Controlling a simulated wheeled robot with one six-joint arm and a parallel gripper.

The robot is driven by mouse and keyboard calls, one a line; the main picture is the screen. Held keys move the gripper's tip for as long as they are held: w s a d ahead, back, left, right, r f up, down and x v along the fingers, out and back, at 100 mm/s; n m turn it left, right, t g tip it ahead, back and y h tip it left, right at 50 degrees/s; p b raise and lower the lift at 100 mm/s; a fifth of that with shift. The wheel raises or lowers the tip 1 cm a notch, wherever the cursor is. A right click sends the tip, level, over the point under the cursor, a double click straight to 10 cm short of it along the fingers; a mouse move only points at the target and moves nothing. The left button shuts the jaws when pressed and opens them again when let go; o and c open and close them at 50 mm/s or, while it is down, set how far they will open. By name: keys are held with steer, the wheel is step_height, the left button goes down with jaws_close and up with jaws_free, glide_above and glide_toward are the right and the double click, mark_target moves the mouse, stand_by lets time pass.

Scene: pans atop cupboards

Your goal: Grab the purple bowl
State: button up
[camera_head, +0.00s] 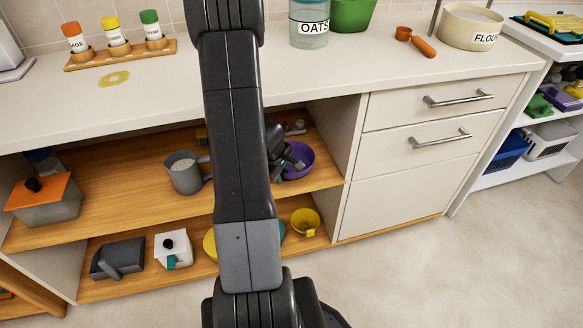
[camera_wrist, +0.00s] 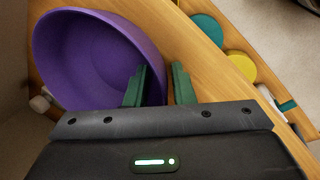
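The purple bowl (camera_head: 301,157) sits on the upper wooden shelf of the open cupboard, partly hidden by my arm and gripper. My gripper (camera_head: 287,164) is at its left side in the head view. In the wrist view the bowl (camera_wrist: 85,55) fills the upper left. My gripper's green fingers (camera_wrist: 159,86) are open, with a gap between them. The left finger overlaps the bowl's inside and the right finger is outside it, so the rim shows between them. I cannot tell whether either finger touches the bowl.
A grey jug (camera_head: 184,175) stands on the same shelf, left of my arm. The cupboard's side panel (camera_head: 345,140) is close to the bowl's right. The countertop (camera_head: 330,75) overhangs the shelf. A yellow cup (camera_head: 305,221) is on the lower shelf.

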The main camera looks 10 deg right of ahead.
jaws_close()
steer(key=shift+r, duration=0.1)
